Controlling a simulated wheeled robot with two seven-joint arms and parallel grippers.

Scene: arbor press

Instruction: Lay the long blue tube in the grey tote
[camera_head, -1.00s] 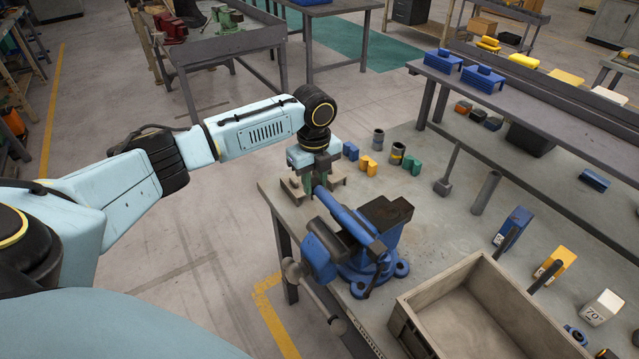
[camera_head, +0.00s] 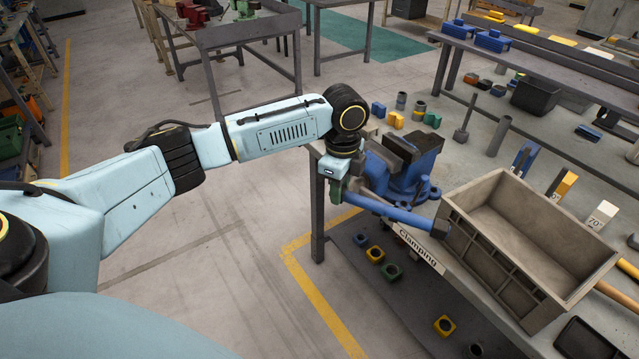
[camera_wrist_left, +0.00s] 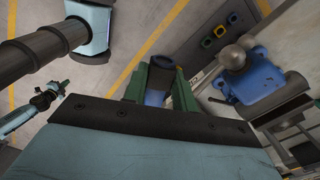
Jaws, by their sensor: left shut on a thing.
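My left gripper (camera_head: 338,190) is shut on the long blue tube (camera_head: 395,212) near one end, off the bench's front edge. The tube slants down to the right, and its far end overlaps the near left corner of the grey tote (camera_head: 500,268); I cannot tell whether they touch. The tote stands on the bench, open at the top and empty. In the left wrist view the green fingers (camera_wrist_left: 160,88) sit on either side of the tube (camera_wrist_left: 155,97). What looks like my right gripper (camera_wrist_left: 62,87) is small at the left there, its jaws unclear.
A blue vise (camera_head: 402,170) stands on the bench behind the tube. Blue, yellow and white blocks (camera_head: 562,185) stand beyond the tote. A grey upright cylinder (camera_head: 499,136) and small coloured parts are farther back. Square coloured parts (camera_head: 390,271) lie below the bench front.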

